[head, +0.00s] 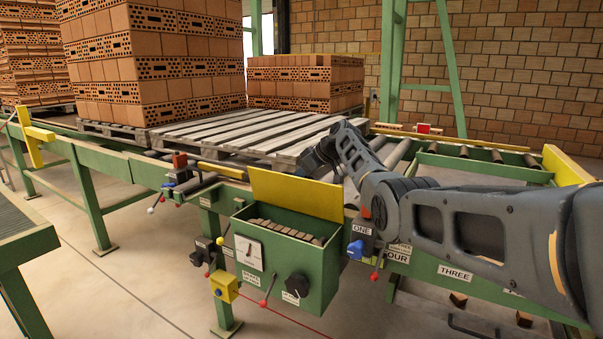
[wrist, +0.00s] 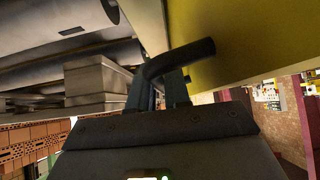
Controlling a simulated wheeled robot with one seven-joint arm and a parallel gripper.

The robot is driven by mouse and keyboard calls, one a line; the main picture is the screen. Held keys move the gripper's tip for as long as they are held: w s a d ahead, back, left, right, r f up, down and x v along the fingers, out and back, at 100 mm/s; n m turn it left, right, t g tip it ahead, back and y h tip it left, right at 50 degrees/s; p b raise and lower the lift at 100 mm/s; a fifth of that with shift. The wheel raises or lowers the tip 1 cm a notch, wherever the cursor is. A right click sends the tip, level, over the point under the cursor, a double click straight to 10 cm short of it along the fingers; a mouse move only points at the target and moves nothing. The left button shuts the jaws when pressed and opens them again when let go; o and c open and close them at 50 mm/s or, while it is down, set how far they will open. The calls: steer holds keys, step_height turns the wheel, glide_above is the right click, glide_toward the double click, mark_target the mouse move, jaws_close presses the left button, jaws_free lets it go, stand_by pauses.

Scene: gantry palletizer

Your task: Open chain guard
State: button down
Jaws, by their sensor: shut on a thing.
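The chain guard (head: 297,193) is a yellow panel raised at the back edge of a green box, which lies open at the top. A row of brown chain-like pieces (head: 285,231) shows inside the box. In the wrist view the yellow guard (wrist: 245,45) fills the upper right, with a black bar handle (wrist: 195,52) on it. My gripper (wrist: 160,88) is shut on this handle. In the head view my wrist is behind the guard's upper right edge, and the fingertips are hidden.
The green box (head: 318,268) carries a dial, a black knob and a red-tipped lever on its front. A wooden pallet (head: 235,128) and rollers (head: 395,152) lie behind the guard. A blue-knobbed switch (head: 355,249) is just right of the box. Brick stacks (head: 155,65) stand behind.

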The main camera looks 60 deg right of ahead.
stand_by(0.4)
steer(key=c, duration=1.2)
jaws_free()
steer(key=shift+s, duration=0.1)
steer(key=v, duration=0.7)
steer(key=shift+s+r, duration=0.2)
steer(key=shift+r, duration=0.05)
